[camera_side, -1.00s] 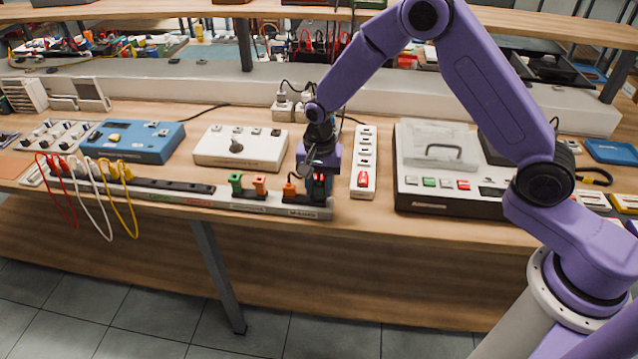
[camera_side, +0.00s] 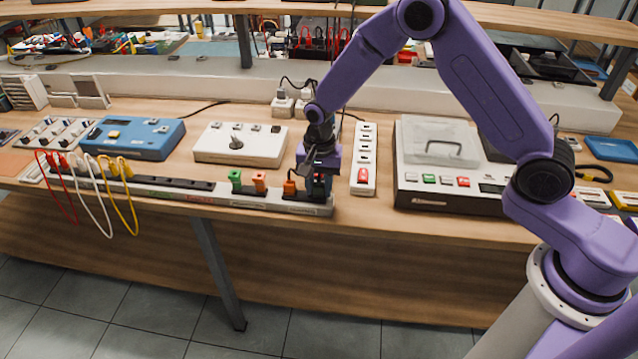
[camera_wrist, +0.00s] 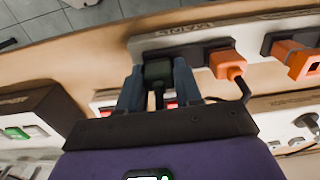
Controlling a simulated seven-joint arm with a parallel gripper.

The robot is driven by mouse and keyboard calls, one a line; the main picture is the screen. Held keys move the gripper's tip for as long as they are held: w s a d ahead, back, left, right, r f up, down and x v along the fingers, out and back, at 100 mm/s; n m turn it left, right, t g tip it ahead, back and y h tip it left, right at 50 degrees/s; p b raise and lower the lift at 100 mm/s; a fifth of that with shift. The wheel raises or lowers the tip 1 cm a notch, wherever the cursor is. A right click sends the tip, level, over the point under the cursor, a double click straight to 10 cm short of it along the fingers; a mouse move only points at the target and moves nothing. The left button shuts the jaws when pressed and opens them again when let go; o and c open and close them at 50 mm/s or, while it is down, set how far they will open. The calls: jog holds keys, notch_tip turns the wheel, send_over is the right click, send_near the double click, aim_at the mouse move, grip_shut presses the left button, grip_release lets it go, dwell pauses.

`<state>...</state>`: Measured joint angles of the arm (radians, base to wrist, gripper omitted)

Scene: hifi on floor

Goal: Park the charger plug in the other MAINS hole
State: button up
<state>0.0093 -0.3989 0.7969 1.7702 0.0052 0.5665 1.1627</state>
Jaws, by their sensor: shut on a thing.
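The long white strip (camera_wrist: 142,44) has a dark socket block (camera_wrist: 192,54) beside its MAINS label. My gripper (camera_wrist: 158,78) has its two blue-grey fingers closed on the dark charger plug (camera_wrist: 158,70), over the left end of this block in the wrist view. An orange plug (camera_wrist: 228,64) with a black cord stands in the block just right of it. In the side view my gripper (camera_side: 318,186) is low at the right end of the strip (camera_side: 215,196), beside the orange plug (camera_side: 289,188). I cannot tell how far the charger plug is seated.
Green (camera_side: 235,182) and orange (camera_side: 259,182) plugs stand farther left on the strip. A white power strip (camera_side: 364,150) lies close right of my gripper. A white box with a knob (camera_side: 240,145) is behind the strip. The table's front edge runs close in front.

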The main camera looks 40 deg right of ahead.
dwell(0.4)
jog(key=o, duration=1)
jog(key=shift+o, duration=0.2)
notch_tip(320, 180, up, 22)
jog(key=shift+r, duration=0.2)
dwell(0.4)
jog(key=shift+s, duration=0.15)
jog(key=s+d+f+n, duration=0.1)
jog(key=s+d+n, duration=0.2)
jog(key=s+n, duration=0.4)
jog(key=s+d+f+n, duration=0.2)
jog(key=s+n, duration=0.5)
jog(key=s, duration=0.8)
jog(key=s+d+f+n, duration=0.1)
jog(key=s+d+n, duration=0.3)
jog(key=s+n, duration=0.3)
jog(key=s, duration=0.4)
jog(key=shift+s+d+f+n, duration=0.2)
jog(key=shift+d+f+n, duration=0.1)
jog(key=shift+d+f, duration=0.05)
